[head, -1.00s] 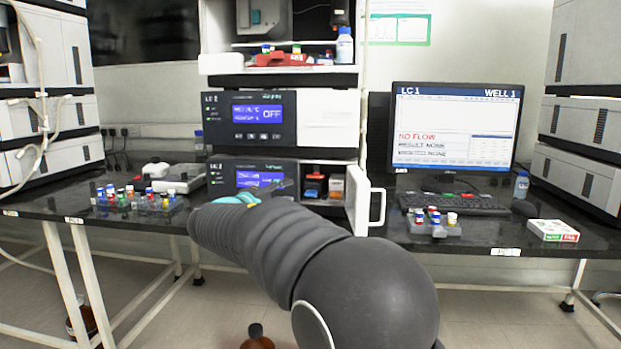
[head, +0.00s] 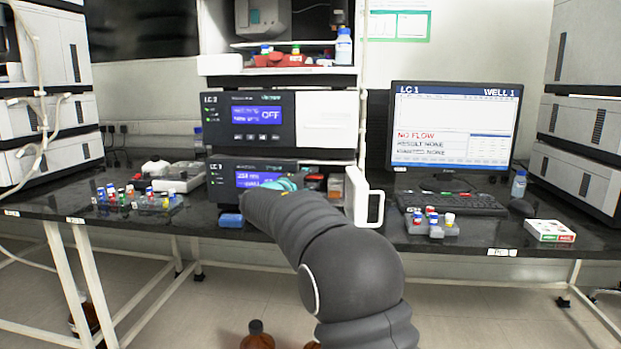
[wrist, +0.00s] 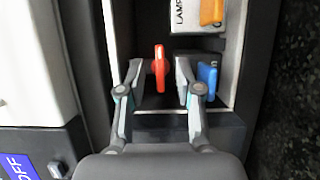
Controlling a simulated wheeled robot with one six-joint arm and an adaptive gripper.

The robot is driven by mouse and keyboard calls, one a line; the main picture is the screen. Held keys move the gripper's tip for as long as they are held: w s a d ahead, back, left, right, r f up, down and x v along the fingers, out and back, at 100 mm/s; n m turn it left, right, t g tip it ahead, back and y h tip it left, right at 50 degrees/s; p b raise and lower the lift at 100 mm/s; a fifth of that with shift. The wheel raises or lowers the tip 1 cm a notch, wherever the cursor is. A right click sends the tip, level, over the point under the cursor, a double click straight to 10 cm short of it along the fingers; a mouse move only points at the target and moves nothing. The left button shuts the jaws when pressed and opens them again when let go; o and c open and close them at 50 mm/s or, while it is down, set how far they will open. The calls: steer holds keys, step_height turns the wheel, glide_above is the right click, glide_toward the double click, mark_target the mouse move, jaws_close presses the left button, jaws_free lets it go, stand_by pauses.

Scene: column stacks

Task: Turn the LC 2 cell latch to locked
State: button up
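The open compartment (wrist: 185,108) of the lower instrument fills the middle of the wrist view. In it a red lever (wrist: 159,70) sticks out, and a blue lever (wrist: 207,78) stands to its right. I cannot read a label telling which is the LC 2 cell latch. My gripper (wrist: 158,64) is open, one finger on each side of the red lever, with gaps visible. The blue lever is outside the right finger. In the head view my gripper (head: 284,184) is at the compartment's left side, mostly hidden by my arm.
A lamp box (wrist: 192,15) with an orange piece (wrist: 211,12) sits deeper in the compartment. The compartment's white door (head: 361,198) stands open on the right. The LC 2 unit (head: 246,119) above shows OFF. Vial racks (head: 432,227) and a keyboard (head: 452,203) lie on the bench.

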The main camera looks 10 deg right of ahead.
steer(key=shift+w+d, duration=0.1)
jaws_close()
steer(key=shift+f+n+b, duration=0.2)
steer(key=shift+n+b, duration=0.1)
steer(key=shift+b, duration=0.1)
steer(key=shift+f+n+t+b, duration=0.2)
steer(key=shift+n+t+b, duration=0.2)
steer(key=shift+n+b, duration=0.6)
steer(key=n+t+b, duration=0.1)
steer(key=n+b, duration=0.3)
steer(key=b, duration=0.1)
steer(key=shift+f+t, duration=0.15)
steer(key=shift+t, duration=0.25)
steer(key=n+t+b, duration=0.1)
steer(key=n+b, duration=0.1)
steer(key=n, duration=0.1)
steer(key=n+t+y+b, duration=0.1)
steer(key=n+b, duration=0.1)
steer(key=n, duration=0.2)
steer(key=shift+d+t, duration=0.2)
steer(key=shift+t, duration=0.2)
steer(key=n+t+y, duration=0.1)
steer(key=n+y, duration=0.1)
steer(key=n, duration=0.2)
steer(key=n+t+y+b, duration=0.1)
steer(key=n, duration=0.4)
steer(key=shift+d+y, duration=0.15)
steer(key=shift+y, duration=0.25)
